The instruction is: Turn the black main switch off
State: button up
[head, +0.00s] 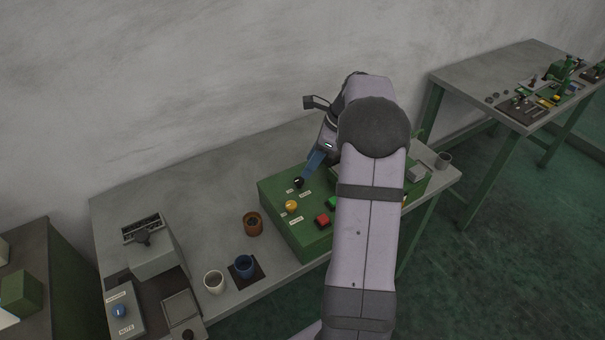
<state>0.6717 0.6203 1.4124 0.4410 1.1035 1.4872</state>
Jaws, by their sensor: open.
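The black main switch (298,182) is a small round knob with a light mark, on the top left of a green control box (280,225) on the grey table. White labels lie beside it. My gripper (308,172) reaches down from the upper right, its blue fingers just above and right of the switch. It is open. I cannot tell whether the fingers touch or straddle the knob. My arm hides the right part of the box.
A yellow knob (291,205), a red button (322,220) and a green button (333,202) sit close to the switch on the same box. The table's back left is clear.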

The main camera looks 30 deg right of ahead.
aim_at(300, 180)
jog(key=shift+p+x, duration=1)
jog(key=shift+x, duration=2.35)
jog(key=c, duration=1)
jog(key=shift+c, duration=0.2)
